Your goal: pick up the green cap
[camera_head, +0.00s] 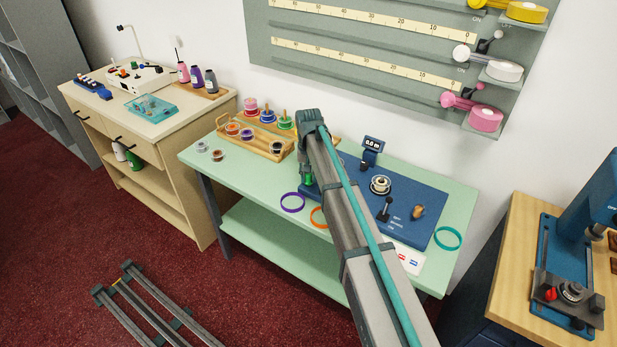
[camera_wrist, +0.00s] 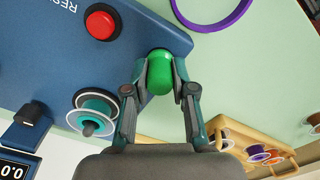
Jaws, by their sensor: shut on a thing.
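The green cap (camera_wrist: 160,68) is a small, bright green, rounded cylinder. In the wrist view it sits between the two fingertips of my gripper (camera_wrist: 160,84), which are shut on its sides. It shows over the corner of the blue machine panel (camera_wrist: 60,35); I cannot tell whether it touches the panel. In the head view my arm hides most of this spot, and only a little green (camera_head: 308,179) shows beside the arm.
A red button (camera_wrist: 102,22) and a teal spool (camera_wrist: 93,113) are on the panel near the gripper. A purple ring (camera_head: 292,202) and an orange ring (camera_head: 319,217) lie on the mint table (camera_head: 250,190). A wooden spool rack (camera_head: 262,150) stands at the back left.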

